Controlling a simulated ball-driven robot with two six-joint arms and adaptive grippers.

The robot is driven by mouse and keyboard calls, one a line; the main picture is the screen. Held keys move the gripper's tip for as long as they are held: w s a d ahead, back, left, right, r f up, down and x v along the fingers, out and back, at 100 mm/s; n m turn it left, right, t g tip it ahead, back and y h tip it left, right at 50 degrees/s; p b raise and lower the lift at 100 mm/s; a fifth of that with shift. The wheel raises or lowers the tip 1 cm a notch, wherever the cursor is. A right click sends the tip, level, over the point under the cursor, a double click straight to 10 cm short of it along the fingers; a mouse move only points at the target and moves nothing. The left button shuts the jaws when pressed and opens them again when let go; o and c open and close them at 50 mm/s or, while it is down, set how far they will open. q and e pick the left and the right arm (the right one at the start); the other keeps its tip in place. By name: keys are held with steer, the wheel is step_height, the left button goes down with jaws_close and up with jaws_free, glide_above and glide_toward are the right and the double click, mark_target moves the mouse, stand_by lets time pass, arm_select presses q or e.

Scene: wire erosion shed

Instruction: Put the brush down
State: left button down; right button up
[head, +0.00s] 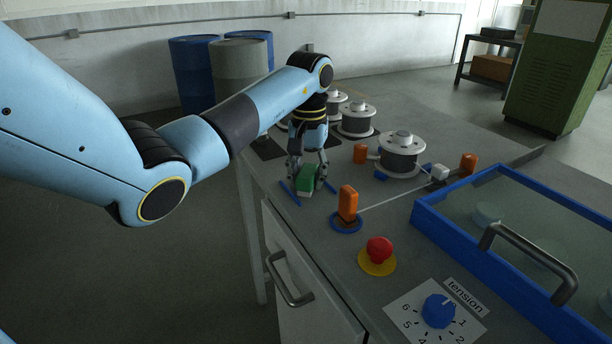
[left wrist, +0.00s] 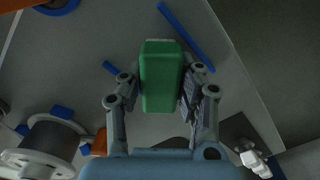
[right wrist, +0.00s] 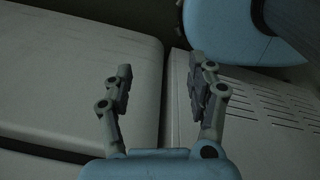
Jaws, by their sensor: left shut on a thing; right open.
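The brush (head: 307,180) has a green back and a pale underside, and sits low at the table's left edge area. It also fills the middle of the left wrist view (left wrist: 160,75). My left gripper (head: 308,172) points down and is shut on the brush, with a finger on each side. Blue strips (head: 289,193) lie on the table on both sides of the brush, and they show in the left wrist view (left wrist: 186,36). I cannot tell whether the brush touches the table. My right gripper (right wrist: 160,90) is open and empty in the right wrist view.
An orange post (head: 347,204) on a blue ring stands right of the brush, with a wire running from it. Wire spools (head: 402,155) stand behind. A red stop button (head: 379,250) and a blue-framed tank (head: 440,222) are nearer. The table's left edge is close.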

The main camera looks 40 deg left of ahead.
mark_target(308, 170)
arm_select(q)
steer(key=c, duration=1)
jaws_free()
steer(key=shift+a, duration=0.1)
steer(key=shift+o, duration=0.4)
arm_select(e)
steer(key=shift+d, duration=0.45)
steer(key=shift+d, duration=0.1)
arm_select(q)
steer(key=shift+r+p, duration=0.35)
steer(key=shift+r, duration=0.05)
step_height(308, 170, up, 5)
steer(key=shift+w+r+b, duration=0.1)
steer(key=shift+r+b, duration=0.05)
steer(key=shift+b, duration=0.25)
step_height(308, 170, up, 6)
steer(key=p, duration=0.4)
steer(key=shift+r+p, duration=0.15)
steer(key=shift+p, duration=0.15)
arm_select(e)
steer(key=r, duration=0.4)
steer(key=shift+w+r, duration=0.2)
steer(key=shift+w, duration=0.05)
